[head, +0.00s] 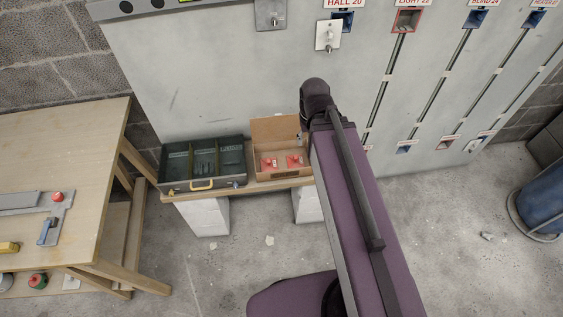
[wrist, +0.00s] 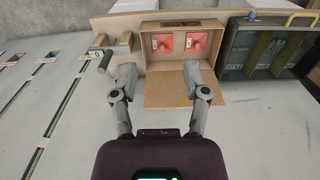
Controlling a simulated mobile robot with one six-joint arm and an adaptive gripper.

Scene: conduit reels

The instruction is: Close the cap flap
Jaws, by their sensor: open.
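A small wooden box (head: 281,172) stands on a shelf against the wall, with two red pieces (head: 269,163) inside. Its flap (head: 275,129) stands open at the wall side. In the wrist view the open box (wrist: 150,52) lies beyond my fingertips, and the flap (wrist: 172,92) extends from it towards my gripper. My gripper (wrist: 160,74) is open and empty, with its fingers spread to either side of the flap in the picture. Whether a finger touches the flap, I cannot tell. My arm hides the gripper in the head view.
A dark divided case (head: 203,165) with a yellow handle stands left of the box. Small metal blocks (wrist: 121,42) sit beside the box in the wrist view. The grey wall panel (head: 215,80) rises behind. A wooden workbench (head: 75,140) stands left. Floor in front is mostly clear.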

